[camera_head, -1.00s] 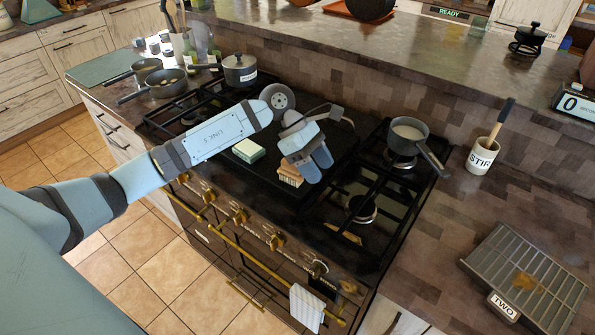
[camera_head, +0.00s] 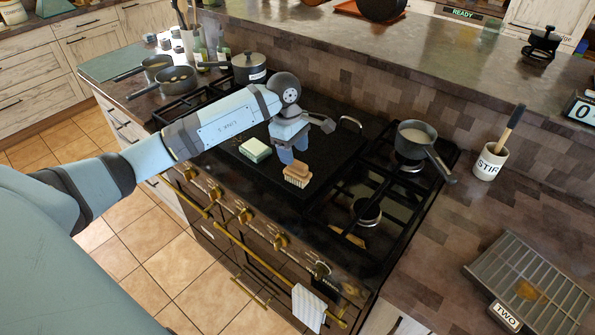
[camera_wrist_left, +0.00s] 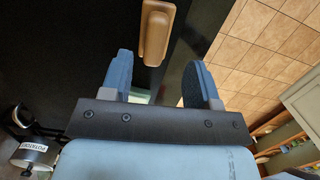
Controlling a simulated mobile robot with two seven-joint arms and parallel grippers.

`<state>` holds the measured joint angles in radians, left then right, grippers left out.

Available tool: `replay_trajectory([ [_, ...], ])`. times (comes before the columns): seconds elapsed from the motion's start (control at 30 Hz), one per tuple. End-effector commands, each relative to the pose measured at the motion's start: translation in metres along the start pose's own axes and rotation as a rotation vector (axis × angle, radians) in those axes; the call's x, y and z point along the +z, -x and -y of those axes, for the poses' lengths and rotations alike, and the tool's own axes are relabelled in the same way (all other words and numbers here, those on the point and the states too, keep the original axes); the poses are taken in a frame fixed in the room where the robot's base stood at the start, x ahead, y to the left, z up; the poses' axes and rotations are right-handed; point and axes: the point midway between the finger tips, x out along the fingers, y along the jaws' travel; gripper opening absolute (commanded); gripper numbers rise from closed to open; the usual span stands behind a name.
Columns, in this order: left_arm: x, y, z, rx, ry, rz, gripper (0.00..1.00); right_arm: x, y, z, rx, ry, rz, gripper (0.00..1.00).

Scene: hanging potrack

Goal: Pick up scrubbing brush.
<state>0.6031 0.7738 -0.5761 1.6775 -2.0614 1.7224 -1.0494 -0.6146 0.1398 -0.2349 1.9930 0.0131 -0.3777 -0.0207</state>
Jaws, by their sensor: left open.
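The scrubbing brush (camera_head: 298,175) has a tan wooden back and pale bristles. It rests on the black griddle plate (camera_head: 325,148) in the middle of the stove. My left gripper (camera_head: 286,158) is beside the brush on its left in the head view and looks empty. In the left wrist view the brush's wooden back (camera_wrist_left: 157,32) lies ahead of the two blue fingers (camera_wrist_left: 160,80), which are apart with a gap between them. My right gripper is not in view.
A green and cream sponge (camera_head: 255,150) lies on the griddle left of the gripper. A STIR crock (camera_head: 489,162) and a wire rack (camera_head: 530,283) are on the right counter. A towel (camera_head: 309,308) hangs from the oven rail.

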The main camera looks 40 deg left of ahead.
Motion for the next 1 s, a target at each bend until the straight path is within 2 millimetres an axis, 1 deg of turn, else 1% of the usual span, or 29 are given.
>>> replay_trajectory([
  [0.17, 0.003, -0.024, -0.004, -0.006, 0.002, 0.004, 0.55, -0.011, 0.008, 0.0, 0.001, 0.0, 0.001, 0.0],
  [0.2, 0.003, -0.031, -0.005, -0.006, 0.002, 0.003, 0.55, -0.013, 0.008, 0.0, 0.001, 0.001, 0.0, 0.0],
  [0.3, 0.002, -0.043, -0.005, -0.004, 0.002, 0.001, 0.55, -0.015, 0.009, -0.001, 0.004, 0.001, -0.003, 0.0],
  [0.4, 0.001, -0.048, -0.005, -0.002, 0.001, 0.002, 0.55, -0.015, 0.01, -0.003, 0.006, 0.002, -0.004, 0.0],
  [0.6, 0.001, -0.049, -0.006, -0.001, 0.001, 0.001, 0.55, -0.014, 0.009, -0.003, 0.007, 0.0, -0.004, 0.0],
  [0.63, 0.001, -0.049, -0.006, -0.001, 0.001, 0.001, 0.51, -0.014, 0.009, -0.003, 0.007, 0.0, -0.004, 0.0],
  [0.67, 0.001, -0.049, -0.006, -0.001, 0.001, 0.001, 0.44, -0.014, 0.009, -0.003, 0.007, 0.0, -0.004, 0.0],
  [0.7, 0.001, -0.049, -0.006, -0.001, 0.001, 0.001, 0.35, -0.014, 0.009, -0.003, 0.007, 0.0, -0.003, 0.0],
  [0.77, 0.001, -0.049, -0.006, -0.001, 0.001, 0.001, 0.21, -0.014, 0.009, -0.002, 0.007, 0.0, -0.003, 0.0],
  [0.8, 0.001, -0.049, -0.006, -0.001, 0.001, 0.0, 0.12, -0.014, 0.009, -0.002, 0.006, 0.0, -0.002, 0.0],
  [0.83, 0.001, -0.049, -0.005, -0.001, 0.001, 0.0, 0.05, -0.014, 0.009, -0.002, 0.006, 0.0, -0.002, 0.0],
  [0.87, 0.001, -0.049, -0.006, -0.001, 0.001, 0.0, 0.0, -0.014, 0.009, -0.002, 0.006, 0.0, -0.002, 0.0],
  [1.0, 0.001, -0.049, -0.006, -0.001, 0.0, 0.0, 0.0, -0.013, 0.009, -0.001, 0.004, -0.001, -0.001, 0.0],
])
